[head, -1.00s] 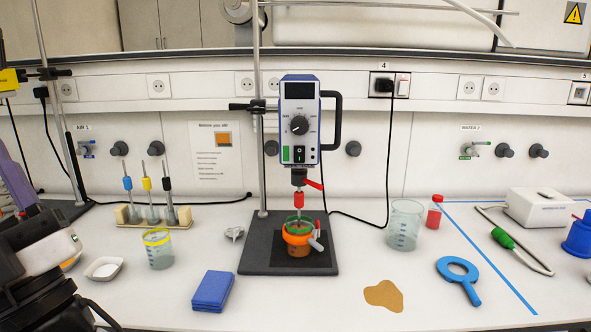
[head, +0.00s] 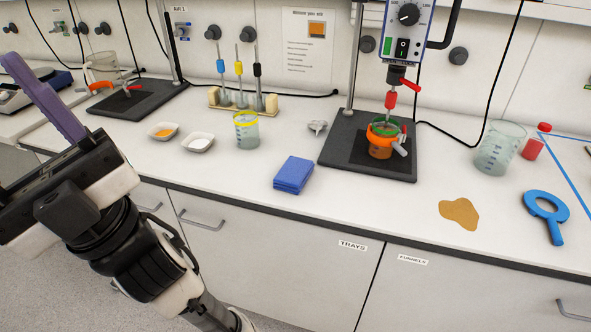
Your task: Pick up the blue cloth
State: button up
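The blue cloth (head: 293,174) lies folded in a flat rectangle on the white bench top, near the front edge and left of the stirrer stand. Nothing covers it. My gripper (head: 42,92) is at the far left of the head view, well left of the cloth and apart from it. A purple finger points up and left. I see the gripper from the side, so the gap between its fingers is hidden.
A beaker with a yellow rim (head: 246,131) and two small dishes, one white (head: 198,143), stand left of the cloth. The stirrer stand base (head: 345,165) is close on its right. A brown spill (head: 460,213) lies further right. The bench in front of the cloth is clear.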

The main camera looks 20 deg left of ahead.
aim_at(292, 177)
jog(key=i+u, duration=0.2)
jog(key=u, duration=0.2)
jog(key=i+l+u, duration=0.1)
jog(key=u, duration=0.25)
jog(key=i+l+u, duration=0.15)
jog(key=i+u, duration=0.25)
jog(key=k, duration=0.1)
